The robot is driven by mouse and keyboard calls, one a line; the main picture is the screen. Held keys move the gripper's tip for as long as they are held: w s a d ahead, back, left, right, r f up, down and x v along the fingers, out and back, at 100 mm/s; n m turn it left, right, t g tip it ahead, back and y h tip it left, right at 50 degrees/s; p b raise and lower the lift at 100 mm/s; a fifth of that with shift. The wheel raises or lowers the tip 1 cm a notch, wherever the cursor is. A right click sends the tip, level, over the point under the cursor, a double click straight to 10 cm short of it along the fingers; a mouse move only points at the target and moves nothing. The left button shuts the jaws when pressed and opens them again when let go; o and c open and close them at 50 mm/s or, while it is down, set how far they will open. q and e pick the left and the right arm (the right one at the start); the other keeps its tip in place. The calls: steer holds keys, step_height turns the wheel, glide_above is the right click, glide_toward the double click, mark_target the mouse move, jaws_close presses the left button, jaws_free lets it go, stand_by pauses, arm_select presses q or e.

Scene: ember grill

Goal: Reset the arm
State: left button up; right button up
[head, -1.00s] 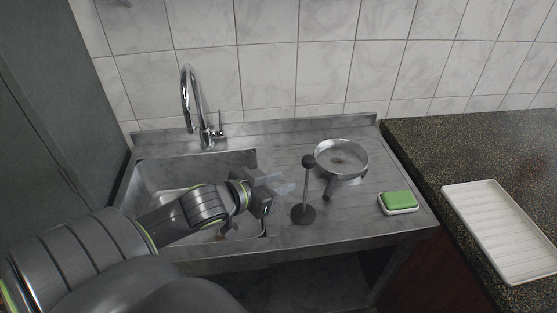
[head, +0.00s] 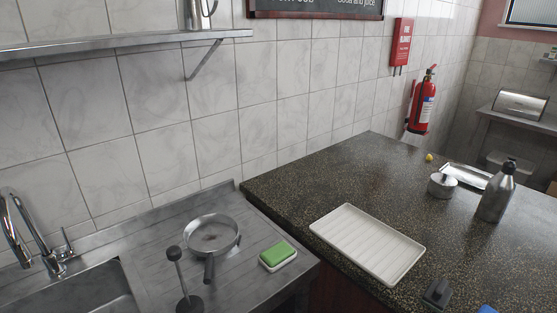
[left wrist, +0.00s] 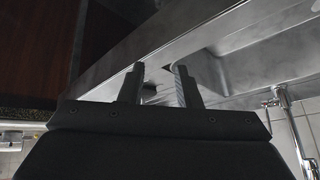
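My left gripper (left wrist: 158,84) shows in the left wrist view. Its two fingers stand apart with nothing between them. Beyond them is the steel sink unit's edge (left wrist: 190,40), with the faucet (left wrist: 283,95) at the right. The head view shows neither of my grippers. In that view the sink (head: 85,290) is at the lower left. A round steel pan (head: 212,236) lies on the drainboard, with a black-knobbed upright tool (head: 180,275) beside it and a green sponge on a white dish (head: 278,254) to its right.
A white ribbed tray (head: 367,243) lies on the dark speckled counter (head: 300,180). A steel bottle (head: 495,192), a small round pot (head: 442,186) and a metal tray (head: 468,175) stand farther right. A fire extinguisher (head: 422,102) hangs on the wall.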

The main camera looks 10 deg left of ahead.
arm_select(q)
steer(key=s+d+f+g, duration=0.2)
steer(key=s+f+g, duration=0.1)
steer(key=s, duration=0.2)
step_height(320, 180, down, 30)
steer(key=s+a+g+b, duration=0.1)
steer(key=s+b, duration=0.1)
steer(key=b, duration=0.1)
steer(key=s+d+f+g+h+b, duration=0.1)
steer(key=s+f, duration=1.3)
steer(key=f, duration=0.1)
steer(key=shift+s, duration=0.15)
